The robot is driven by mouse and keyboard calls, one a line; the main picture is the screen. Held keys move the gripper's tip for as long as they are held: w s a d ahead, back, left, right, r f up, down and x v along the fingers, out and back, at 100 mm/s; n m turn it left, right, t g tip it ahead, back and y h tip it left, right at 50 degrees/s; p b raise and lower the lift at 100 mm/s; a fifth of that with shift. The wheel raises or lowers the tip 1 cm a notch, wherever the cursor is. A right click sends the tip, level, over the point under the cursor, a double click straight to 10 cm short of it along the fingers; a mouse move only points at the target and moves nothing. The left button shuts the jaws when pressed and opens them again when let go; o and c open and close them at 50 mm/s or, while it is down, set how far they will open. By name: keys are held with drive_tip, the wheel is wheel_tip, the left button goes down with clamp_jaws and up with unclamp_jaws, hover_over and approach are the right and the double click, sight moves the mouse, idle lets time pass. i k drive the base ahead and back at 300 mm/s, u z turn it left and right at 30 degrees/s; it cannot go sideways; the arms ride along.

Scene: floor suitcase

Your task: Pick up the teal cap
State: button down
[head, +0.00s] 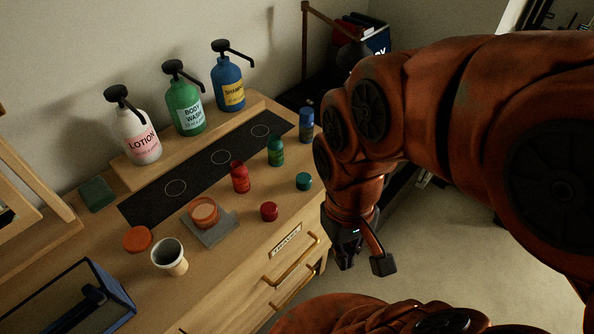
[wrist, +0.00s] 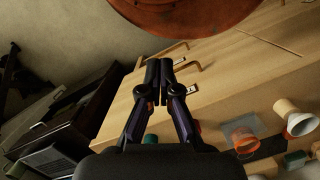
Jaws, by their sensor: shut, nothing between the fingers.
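The teal cap (head: 303,181) is a short round cap lying on the wooden dresser top near its right end, in front of the green bottle (head: 276,150). In the wrist view a teal round piece (wrist: 150,138), likely this cap, shows small and partly covered behind my gripper. My gripper (head: 347,262) hangs beyond the dresser's front edge, to the right of the cap and lower in the head view, apart from it. In the wrist view its two fingers (wrist: 159,72) are together with nothing between them.
A red cap (head: 269,211) and a red bottle (head: 240,177) stand left of the teal cap; a blue bottle (head: 307,122) is behind it. An orange jar (head: 203,213), a cup (head: 170,257) and pump bottles (head: 185,108) are farther left. Drawer handles (head: 292,265) protrude in front.

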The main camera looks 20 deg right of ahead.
sight(303, 179)
drive_tip(key=u, duration=1.75)
drive_tip(key=k, duration=0.45)
drive_tip(key=z, duration=0.25)
